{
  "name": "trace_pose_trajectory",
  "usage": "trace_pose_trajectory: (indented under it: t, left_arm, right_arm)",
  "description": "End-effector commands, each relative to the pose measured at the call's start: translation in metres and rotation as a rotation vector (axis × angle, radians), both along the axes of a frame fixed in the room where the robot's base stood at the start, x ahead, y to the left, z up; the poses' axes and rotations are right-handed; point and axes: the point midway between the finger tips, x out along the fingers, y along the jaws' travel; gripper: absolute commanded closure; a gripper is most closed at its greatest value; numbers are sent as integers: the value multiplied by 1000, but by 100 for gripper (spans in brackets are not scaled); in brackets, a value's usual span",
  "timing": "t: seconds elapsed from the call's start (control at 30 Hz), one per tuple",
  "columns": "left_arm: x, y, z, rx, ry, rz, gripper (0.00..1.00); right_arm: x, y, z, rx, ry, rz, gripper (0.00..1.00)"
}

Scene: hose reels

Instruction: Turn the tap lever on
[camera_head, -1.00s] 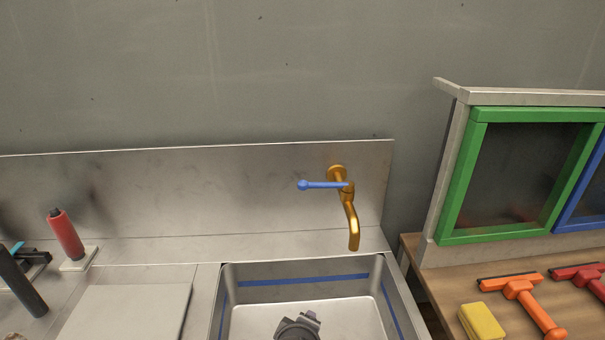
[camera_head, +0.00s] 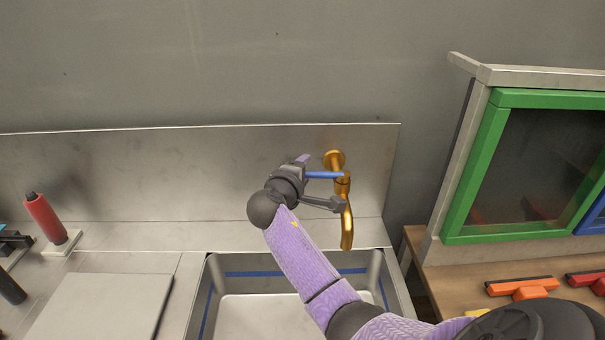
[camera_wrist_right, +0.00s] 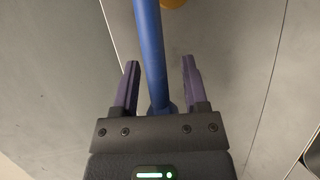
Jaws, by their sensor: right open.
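The brass tap (camera_head: 346,212) is mounted on the steel splashback above the sink. Its blue lever (camera_head: 325,175) points left from the tap body. My right gripper (camera_head: 316,184) is at the lever, with its fingers open on either side of it. In the right wrist view, the blue lever (camera_wrist_right: 150,45) runs between the two purple fingers of my open right gripper (camera_wrist_right: 160,64), nearer the left finger. I cannot tell whether either finger touches it. The lever's free end is partly hidden by the gripper. My left gripper is not in view.
My right forearm crosses over the steel sink (camera_head: 210,290). A red cylinder (camera_head: 46,218) stands on a pale base at the left. At the right, a green-framed window (camera_head: 470,180) stands behind a wooden bench with an orange squeegee (camera_head: 522,287). The wall above is clear.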

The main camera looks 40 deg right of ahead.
Motion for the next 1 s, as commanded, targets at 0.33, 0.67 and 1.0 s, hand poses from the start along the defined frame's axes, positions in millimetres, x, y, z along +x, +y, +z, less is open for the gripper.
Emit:
trace_pose_trajectory:
  t: [0.33,0.67,1.0]
  left_arm:
    - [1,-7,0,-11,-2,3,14]
    - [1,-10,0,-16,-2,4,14]
    - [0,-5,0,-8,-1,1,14]
  right_arm:
    - [0,-1,0,0,0,0,66]
    - [0,-1,0,0,0,1,100]
    - [1,0,0,0,-1,3,100]
